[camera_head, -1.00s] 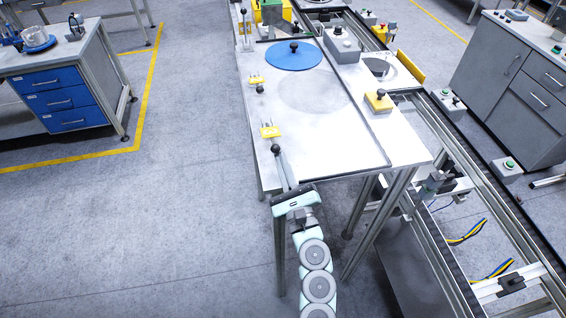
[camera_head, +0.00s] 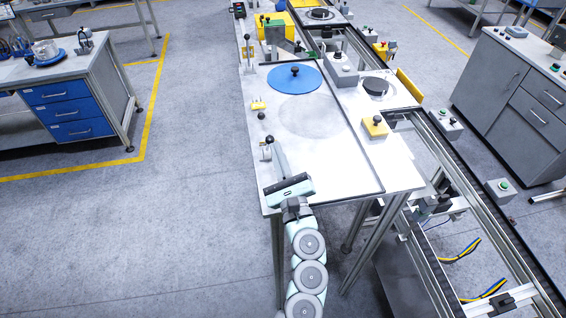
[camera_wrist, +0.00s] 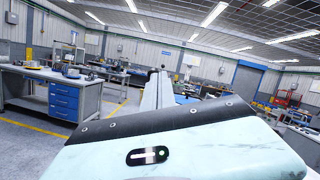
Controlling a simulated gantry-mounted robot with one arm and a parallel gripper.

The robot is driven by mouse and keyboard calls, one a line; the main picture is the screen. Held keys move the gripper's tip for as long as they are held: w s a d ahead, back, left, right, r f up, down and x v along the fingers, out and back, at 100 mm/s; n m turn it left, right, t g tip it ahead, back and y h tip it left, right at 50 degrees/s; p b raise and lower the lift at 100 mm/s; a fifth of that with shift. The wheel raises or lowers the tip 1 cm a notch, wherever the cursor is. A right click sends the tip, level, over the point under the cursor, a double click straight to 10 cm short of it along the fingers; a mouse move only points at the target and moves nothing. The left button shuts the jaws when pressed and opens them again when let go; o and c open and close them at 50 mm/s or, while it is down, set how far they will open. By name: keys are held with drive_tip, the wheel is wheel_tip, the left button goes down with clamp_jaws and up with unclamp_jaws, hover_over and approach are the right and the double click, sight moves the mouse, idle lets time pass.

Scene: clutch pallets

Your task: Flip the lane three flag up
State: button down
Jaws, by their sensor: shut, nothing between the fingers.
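The near lever on the bench's left edge, taken as lane three, has a black knob (camera_head: 268,141) above a short grey part; it looks raised, and no yellow shows there. My gripper (camera_head: 277,147) is shut and empty, just right of this lever; whether they touch I cannot tell. In the wrist view the grey fingers (camera_wrist: 158,92) point away, with a small dark knob at their far end. The middle lever's yellow flag (camera_head: 258,105) lies low, with its knob just in front. The far lever (camera_head: 247,50) stands upright with its black knob on top.
A blue disc (camera_head: 294,80) with a black knob lies on the white bench top (camera_head: 335,165). A yellow block (camera_head: 375,127) sits on the right side, with a conveyor frame beyond. The bench's middle is clear.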

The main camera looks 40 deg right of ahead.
drive_tip(key=w+d+r, duration=0.3)
drive_tip(key=w+r, duration=0.1)
drive_tip(key=w, duration=0.1)
drive_tip(key=shift+w+d, duration=0.2)
drive_tip(key=shift+w, duration=0.35)
idle(0.4)
drive_tip(key=s+a+r+p, duration=0.1)
drive_tip(key=s+r+p, duration=0.5)
drive_tip(key=r+p, duration=0.1)
drive_tip(key=shift+a+r+p, duration=0.35)
drive_tip(key=shift+r, duration=0.4)
